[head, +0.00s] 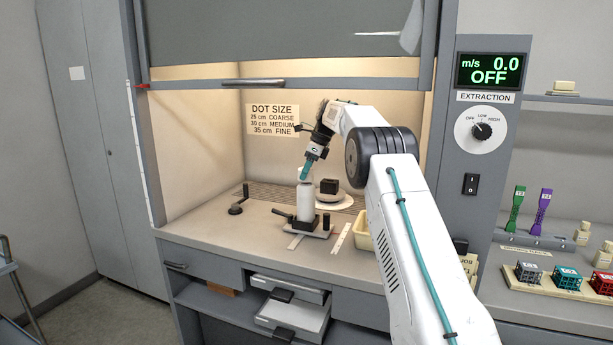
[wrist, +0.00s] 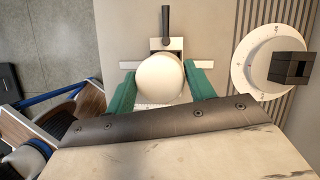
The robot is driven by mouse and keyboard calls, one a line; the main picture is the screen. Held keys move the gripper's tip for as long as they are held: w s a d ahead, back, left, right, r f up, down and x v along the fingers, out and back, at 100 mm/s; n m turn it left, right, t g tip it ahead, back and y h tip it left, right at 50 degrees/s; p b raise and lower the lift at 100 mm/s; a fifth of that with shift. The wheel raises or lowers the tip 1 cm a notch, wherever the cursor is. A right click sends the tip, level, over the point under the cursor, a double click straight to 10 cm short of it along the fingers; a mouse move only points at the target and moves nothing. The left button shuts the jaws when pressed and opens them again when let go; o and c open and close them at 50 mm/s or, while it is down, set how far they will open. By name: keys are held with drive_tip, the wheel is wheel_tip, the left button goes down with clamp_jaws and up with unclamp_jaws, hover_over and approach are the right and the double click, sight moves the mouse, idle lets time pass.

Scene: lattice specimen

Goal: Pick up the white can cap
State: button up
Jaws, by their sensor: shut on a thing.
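My gripper (head: 304,176) has teal fingers and points down at the top of a white spray can (head: 306,205). The can stands upright in a dark holder (head: 306,226) on the hood's work surface. In the wrist view my gripper (wrist: 160,84) is shut on a round white cap (wrist: 160,77), with one teal finger on each side. The cap hides the can below it there. In the head view the fingers cover the cap, and I cannot tell whether it touches the can.
A black block (head: 329,186) stands on a round white dial plate (head: 330,203) to the right of the can. A cream tray (head: 364,236) is at the front right. Open drawers (head: 290,318) stick out below the worktop. The raised sash (head: 280,83) is above my arm.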

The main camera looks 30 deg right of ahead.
wheel_tip(320, 180, up, 7)
drive_tip(key=shift+w+f, duration=0.1)
drive_tip(key=shift+r, duration=0.65)
drive_tip(key=shift+o, duration=1.4)
drive_tip(key=shift+c, duration=1.3)
